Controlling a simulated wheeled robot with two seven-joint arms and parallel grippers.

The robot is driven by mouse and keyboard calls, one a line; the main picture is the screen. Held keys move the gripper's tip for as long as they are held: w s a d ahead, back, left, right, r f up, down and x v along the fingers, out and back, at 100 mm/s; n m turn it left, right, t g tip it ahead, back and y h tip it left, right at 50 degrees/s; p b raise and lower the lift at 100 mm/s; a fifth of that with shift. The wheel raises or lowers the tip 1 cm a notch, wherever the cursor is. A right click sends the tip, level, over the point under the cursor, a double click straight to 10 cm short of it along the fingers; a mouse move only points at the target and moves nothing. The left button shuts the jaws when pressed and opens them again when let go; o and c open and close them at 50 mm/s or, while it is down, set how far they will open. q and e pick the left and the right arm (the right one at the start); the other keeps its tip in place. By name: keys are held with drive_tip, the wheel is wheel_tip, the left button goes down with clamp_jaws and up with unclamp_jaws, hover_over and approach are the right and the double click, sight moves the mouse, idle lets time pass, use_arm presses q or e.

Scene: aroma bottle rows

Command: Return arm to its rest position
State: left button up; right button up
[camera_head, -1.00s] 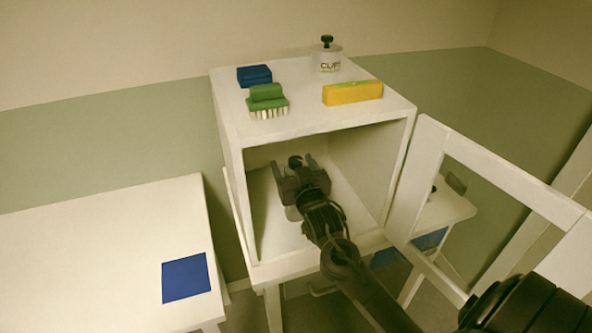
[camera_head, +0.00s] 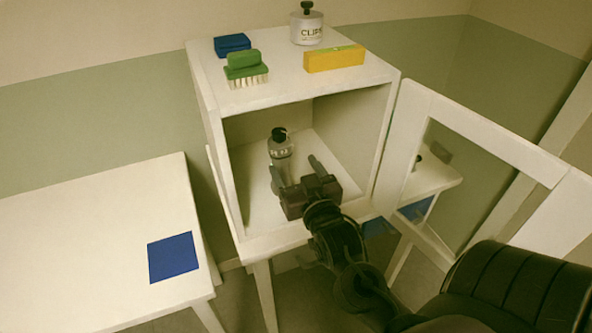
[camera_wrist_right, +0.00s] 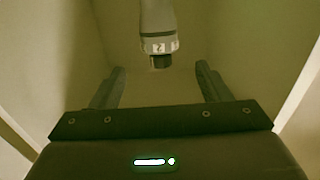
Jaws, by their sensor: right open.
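My right gripper (camera_head: 295,174) is at the front opening of the white cabinet (camera_head: 228,180). Its jaws are open and empty. A bottle (camera_head: 281,154) with a dark cap stands inside the cabinet, beyond the fingertips. It also shows in the right wrist view (camera_wrist_right: 157,22), ahead of the open fingers (camera_wrist_right: 160,85) and apart from them. The bottle's lower part is partly hidden by my gripper in the head view. My left gripper is not in view.
The cabinet's framed door (camera_head: 480,130) stands open at the right, close to my right arm. On the cabinet top are a blue block (camera_head: 232,44), a green brush (camera_head: 244,66), a yellow box (camera_head: 334,58) and a jar (camera_head: 307,26). A white table (camera_head: 80,235) with a blue square (camera_head: 173,257) stands left.

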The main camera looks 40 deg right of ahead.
idle(0.4)
drive_tip(key=s+a+f+n+g+y, duration=0.2)
drive_tip(key=s+a+f+g+y, duration=0.2)
drive_tip(key=a+f+g, duration=0.45)
drive_tip(key=s+a+f+n+g, duration=0.3)
drive_tip(key=s+f+g, duration=0.25)
drive_tip(key=s, duration=0.45)
wheel_tip(320, 180, down, 31)
drive_tip(key=s+g, duration=0.1)
drive_tip(key=s, duration=0.2)
drive_tip(key=s+d+f, duration=0.2)
drive_tip(key=s+f, duration=0.6)
drive_tip(key=s, duration=0.1)
drive_tip(key=s+d+f+g, duration=0.1)
drive_tip(key=s+f, duration=0.8)
drive_tip(key=s, duration=0.1)
drive_tip(key=shift+d+f+y, duration=0.25)
drive_tip(key=shift+d+y, duration=0.05)
drive_tip(key=shift+d, duration=0.05)
